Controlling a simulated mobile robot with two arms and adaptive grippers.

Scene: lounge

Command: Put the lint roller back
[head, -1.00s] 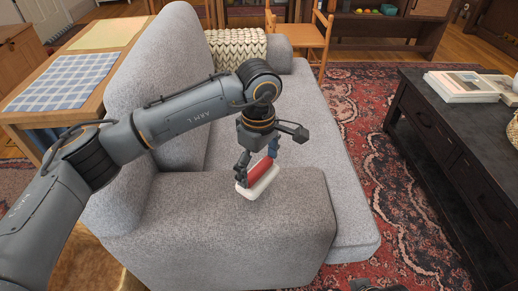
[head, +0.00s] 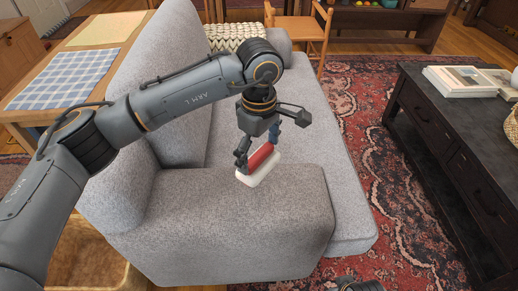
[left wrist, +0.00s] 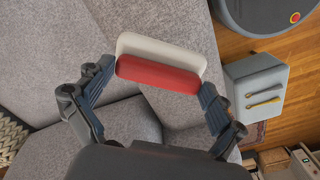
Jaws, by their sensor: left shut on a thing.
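The lint roller (head: 262,157), a red bar against a longer white part, is in my left gripper (head: 258,149). It is tilted in the head view, over the near arm of the grey sofa. I cannot tell whether its white part touches the fabric. In the left wrist view the lint roller (left wrist: 158,75) lies across between the two fingertips of my left gripper (left wrist: 155,88), which are shut on its ends. A dark part of mine (head: 355,286) shows at the bottom edge of the head view; no right fingers can be made out.
The grey sofa (head: 225,215) fills the middle, its seat clear beyond the arm. A wooden table (head: 40,115) with placemats is at the left behind the sofa back.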

